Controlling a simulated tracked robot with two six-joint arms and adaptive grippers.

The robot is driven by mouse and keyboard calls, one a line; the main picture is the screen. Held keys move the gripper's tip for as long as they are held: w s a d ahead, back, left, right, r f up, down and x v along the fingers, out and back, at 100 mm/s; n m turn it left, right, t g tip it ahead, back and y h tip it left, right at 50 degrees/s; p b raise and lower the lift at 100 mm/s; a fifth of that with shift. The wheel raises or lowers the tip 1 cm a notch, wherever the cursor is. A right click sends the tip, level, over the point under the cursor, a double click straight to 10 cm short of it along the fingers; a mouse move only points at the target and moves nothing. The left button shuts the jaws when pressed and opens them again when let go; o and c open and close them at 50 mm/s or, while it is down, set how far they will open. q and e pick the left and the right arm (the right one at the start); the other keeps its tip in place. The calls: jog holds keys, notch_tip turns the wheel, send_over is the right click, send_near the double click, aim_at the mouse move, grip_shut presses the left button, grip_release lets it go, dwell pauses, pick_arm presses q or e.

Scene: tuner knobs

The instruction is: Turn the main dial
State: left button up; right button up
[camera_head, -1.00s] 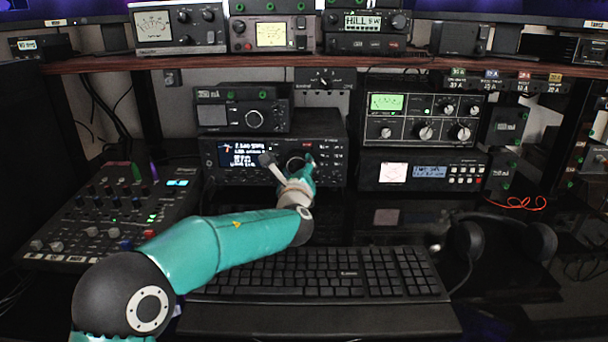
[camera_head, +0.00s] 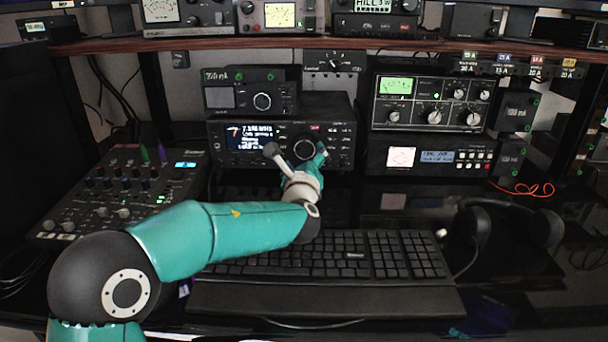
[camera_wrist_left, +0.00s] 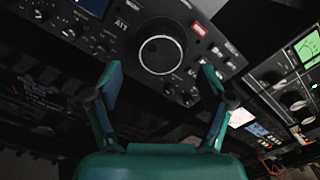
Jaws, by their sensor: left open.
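The main dial (camera_head: 305,149) is a large round black knob with a pale ring on the front of the black radio (camera_head: 228,158). The dial also shows in the left wrist view (camera_wrist_left: 161,55), upper middle. My left gripper (camera_head: 296,151) is open and empty in front of the radio. In the wrist view its two fingers (camera_wrist_left: 160,79) spread to either side, just below the dial, with a visible gap to it. I see no contact with the dial. My right gripper is not in view.
A keyboard (camera_head: 335,258) lies below my left arm. A mixer (camera_head: 120,190) stands at left, headphones (camera_head: 478,228) at right. Another radio (camera_head: 250,97) sits on top of the dial's radio. Small knobs and buttons (camera_wrist_left: 200,25) surround the dial. A wooden shelf (camera_head: 340,43) runs above.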

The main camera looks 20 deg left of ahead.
pick_arm(q)
jog(key=v, duration=0.8)
dwell(1.9)
